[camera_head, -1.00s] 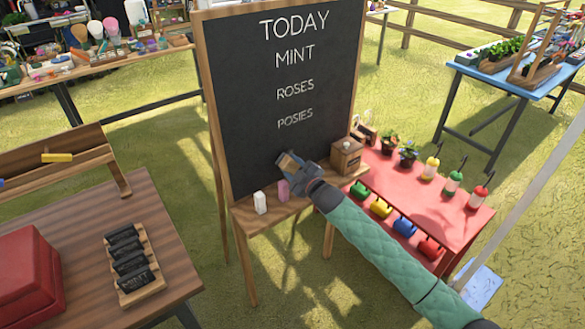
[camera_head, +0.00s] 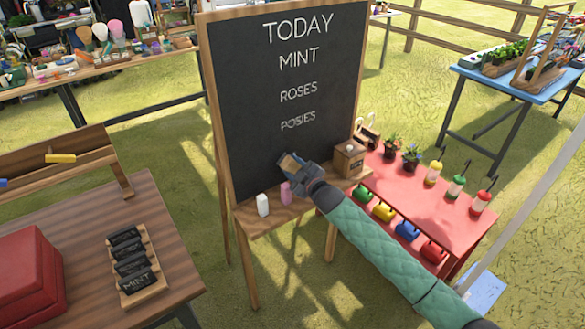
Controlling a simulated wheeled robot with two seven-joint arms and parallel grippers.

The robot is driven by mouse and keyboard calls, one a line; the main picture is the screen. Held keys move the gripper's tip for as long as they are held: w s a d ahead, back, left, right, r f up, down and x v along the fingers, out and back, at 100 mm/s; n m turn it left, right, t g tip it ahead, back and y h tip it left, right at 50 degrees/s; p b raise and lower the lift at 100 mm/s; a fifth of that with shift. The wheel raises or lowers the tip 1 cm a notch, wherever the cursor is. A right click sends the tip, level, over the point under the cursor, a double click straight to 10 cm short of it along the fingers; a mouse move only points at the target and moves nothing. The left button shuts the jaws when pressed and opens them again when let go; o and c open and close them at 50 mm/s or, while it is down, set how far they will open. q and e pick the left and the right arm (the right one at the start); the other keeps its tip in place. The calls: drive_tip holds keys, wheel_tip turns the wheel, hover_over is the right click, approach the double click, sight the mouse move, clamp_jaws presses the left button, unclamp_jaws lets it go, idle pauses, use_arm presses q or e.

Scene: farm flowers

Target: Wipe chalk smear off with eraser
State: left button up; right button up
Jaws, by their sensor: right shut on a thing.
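The chalkboard (camera_head: 240,120) stands upright in a wooden frame and bears the white words TODAY, MINT, ROSES and POSIES. I cannot make out a separate chalk smear; part of the lower board is hidden behind my gripper. My right gripper (camera_head: 294,166) is shut on the eraser (camera_head: 288,162), a small block with a tan part. The eraser is at the lower part of the board, below POSIES; whether it touches the surface is hard to tell. My left gripper is not in view.
The board's wooden ledge (camera_head: 245,219) holds a white piece (camera_head: 263,205), a pink piece (camera_head: 286,194) and a wooden box (camera_head: 348,160). A red table (camera_head: 440,207) with pots and bottles stands right. A brown table (camera_head: 172,235) with dark labelled blocks stands left.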

drive_tip(key=shift+w+d, duration=0.5)
drive_tip(key=shift+d, duration=0.25)
drive_tip(key=shift+w+d, duration=0.5)
drive_tip(key=shift+d, duration=0.25)
drive_tip(key=shift+w, duration=0.15)
drive_tip(key=shift+a+r, duration=0.1)
drive_tip(key=shift+s+a+p, duration=0.2)
drive_tip(key=shift+s+a, duration=0.35)
drive_tip(key=shift+a, duration=0.2)
drive_tip(key=shift+s+a+p, duration=0.2)
drive_tip(key=shift+s+a, duration=0.3)
drive_tip(key=shift+a, duration=0.2)
drive_tip(key=shift+s+a, duration=0.1)
drive_tip(key=shift+a, duration=0.1)
drive_tip(key=shift+c, duration=0.6)
drive_tip(key=shift+s+d+p, duration=0.25)
drive_tip(key=shift+s+p, duration=0.1)
drive_tip(key=shift+s, duration=0.05)
drive_tip(key=shift+p+v, duration=0.75)
drive_tip(key=shift+v, duration=1.75)
drive_tip(key=shift+d, duration=0.1)
